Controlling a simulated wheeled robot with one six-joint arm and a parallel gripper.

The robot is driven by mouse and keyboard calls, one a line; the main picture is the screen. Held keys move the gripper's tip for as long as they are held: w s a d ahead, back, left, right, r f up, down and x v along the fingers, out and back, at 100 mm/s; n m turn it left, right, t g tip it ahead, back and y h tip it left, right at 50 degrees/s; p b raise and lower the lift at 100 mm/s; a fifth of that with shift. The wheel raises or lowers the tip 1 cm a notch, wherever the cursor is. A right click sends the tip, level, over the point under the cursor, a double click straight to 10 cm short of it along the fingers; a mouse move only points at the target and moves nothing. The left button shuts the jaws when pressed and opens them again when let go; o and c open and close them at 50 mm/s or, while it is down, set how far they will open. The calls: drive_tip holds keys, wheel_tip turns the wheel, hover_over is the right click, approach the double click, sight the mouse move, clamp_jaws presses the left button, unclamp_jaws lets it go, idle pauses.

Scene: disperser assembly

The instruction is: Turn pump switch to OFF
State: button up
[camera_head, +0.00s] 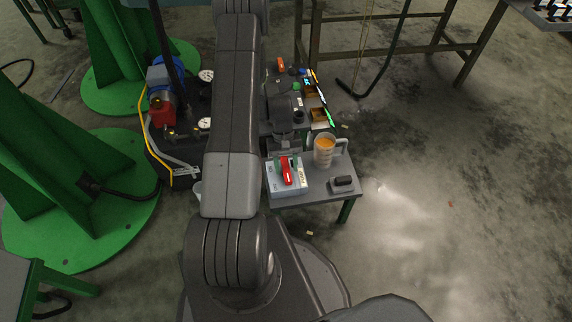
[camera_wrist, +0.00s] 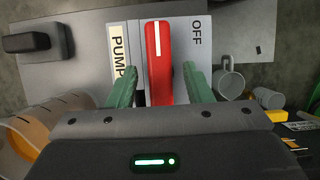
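The pump switch is a red handle (camera_wrist: 158,55) with a white line, on a pale plate (camera_wrist: 184,30) marked PUMP on its left and OFF at its upper right in the wrist view. The handle's white line points up in that view, not at the OFF word. In the head view the red handle (camera_head: 287,175) sits on a white box (camera_head: 273,188). My gripper (camera_wrist: 160,72) is open, with one green finger on each side of the handle. Gaps show between handle and fingers. The handle's lower end is hidden by my gripper body.
The box stands on a small grey table (camera_head: 318,193). A jug of orange liquid (camera_head: 324,152) stands behind and right of it, and a black-topped block (camera_head: 343,184) to the right. A grey mug (camera_wrist: 231,80) is right of the switch in the wrist view. Open floor lies right.

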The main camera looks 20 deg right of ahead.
drive_tip(key=shift+r, duration=0.1)
drive_tip(key=p+v, duration=0.2)
drive_tip(key=v, duration=1.1)
drive_tip(key=shift+w+r+p, duration=0.15)
drive_tip(key=shift+r+p, duration=0.15)
drive_tip(key=shift+p, duration=0.05)
drive_tip(key=shift+f, duration=0.1)
drive_tip(key=b+x, duration=0.2)
drive_tip(key=x, duration=1.1)
drive_tip(key=shift+f+b, duration=0.35)
drive_tip(key=shift+b, duration=0.05)
drive_tip(key=shift+r, duration=0.2)
